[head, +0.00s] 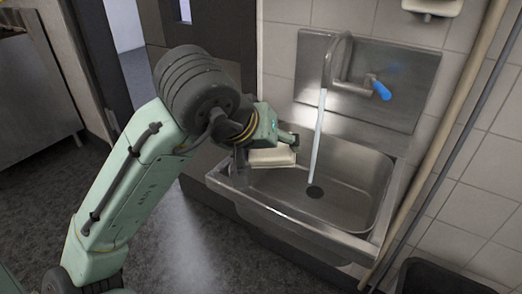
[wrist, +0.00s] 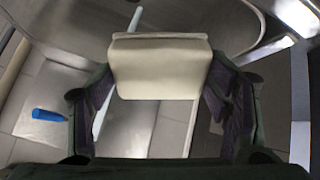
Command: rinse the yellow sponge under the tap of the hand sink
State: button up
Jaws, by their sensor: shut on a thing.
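The sponge (head: 272,157) looks pale cream-yellow and block-shaped. My gripper (head: 285,142) is shut on it and holds it over the left side of the steel hand sink (head: 345,213). In the wrist view the sponge (wrist: 158,68) sits between the two dark fingers of my gripper (wrist: 160,100). The tap (head: 340,58) is a curved steel spout with a blue lever (head: 381,90). A pale water stream (head: 318,140) falls from it towards the drain. In the head view the sponge is left of the stream, apart from it. The lever also shows in the wrist view (wrist: 48,115).
A steel splashback (head: 405,75) stands behind the sink on the tiled wall. A pale vertical pipe (head: 430,150) runs to the right of the sink. A black bin (head: 440,277) stands at the lower right. The basin's right side is empty.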

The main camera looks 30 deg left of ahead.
jog(key=w+d+f+b, duration=0.1)
jog(key=w+d+f, duration=0.1)
jog(key=w, duration=0.9)
jog(key=shift+f, duration=0.15)
dwell(0.6)
jog(key=shift+s+a, duration=0.25)
jog(key=shift+s, duration=1.05)
jog(key=shift+s+a, duration=0.2)
jog(key=shift+s, duration=1.15)
jog(key=shift+s+a, duration=0.25)
jog(key=shift+s, duration=1.05)
